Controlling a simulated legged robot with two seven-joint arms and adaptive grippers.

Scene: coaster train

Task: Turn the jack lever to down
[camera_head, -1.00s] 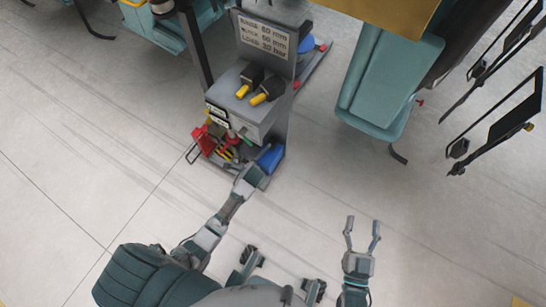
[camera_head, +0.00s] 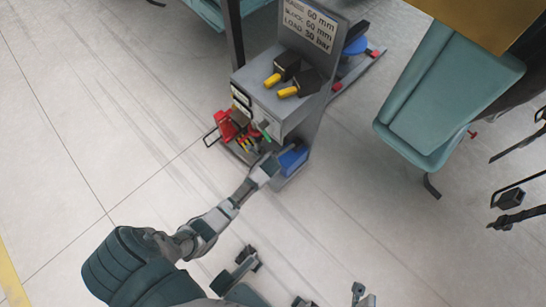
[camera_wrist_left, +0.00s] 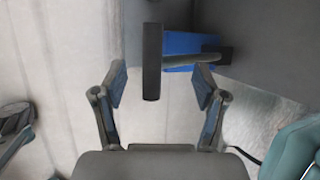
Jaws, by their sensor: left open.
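A grey machine stand (camera_head: 268,108) carries two black levers with yellow grips (camera_head: 280,86) on top and a small dark handle with a green part (camera_head: 266,131) on its front. No label shows which is the jack lever. My left gripper (camera_head: 275,155) is at the front of the stand, below the green part and beside a blue block (camera_head: 293,159). In the left wrist view the left gripper (camera_wrist_left: 160,78) is open, with a dark upright bar (camera_wrist_left: 152,62) between its fingers in the picture; contact cannot be told. My right gripper (camera_head: 364,292) is open at the bottom edge, partly cut off.
Red and yellow tools (camera_head: 232,125) sit at the stand's left side. A sign plate (camera_head: 310,28) rises behind the levers. A teal seat (camera_head: 445,90) stands to the right. The pale floor left of the stand is clear.

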